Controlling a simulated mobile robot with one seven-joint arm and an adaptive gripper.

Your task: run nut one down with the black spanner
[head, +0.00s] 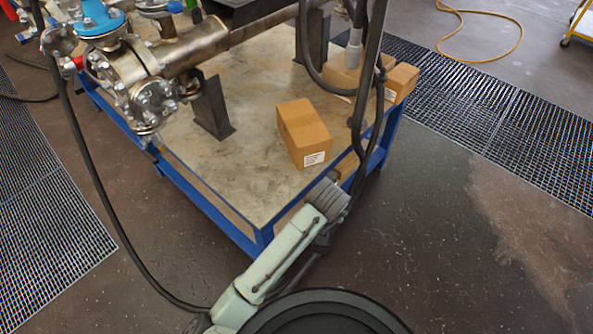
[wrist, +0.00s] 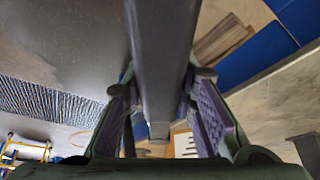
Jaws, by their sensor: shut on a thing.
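In the wrist view, my gripper (wrist: 164,85) has its purple ribbed pads on either side of a long dark grey bar. It is shut on this bar, which I take to be the black spanner (wrist: 160,45). The bar runs out of the top of the picture, so its jaw end is hidden. In the head view, the steel flanged vessel (head: 190,48) lies at the upper left of the bench, with several bolts and nuts around its end flange (head: 146,102). I cannot tell which is nut one. No spanner is seen on a nut.
A cardboard box (head: 303,133) sits on the blue-framed bench (head: 250,170), and another (head: 400,82) is at its right edge. A dark support (head: 212,108) stands under the vessel. Black hoses hang in front. The floor at right is mostly clear; a yellow hose (head: 482,58) lies beyond.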

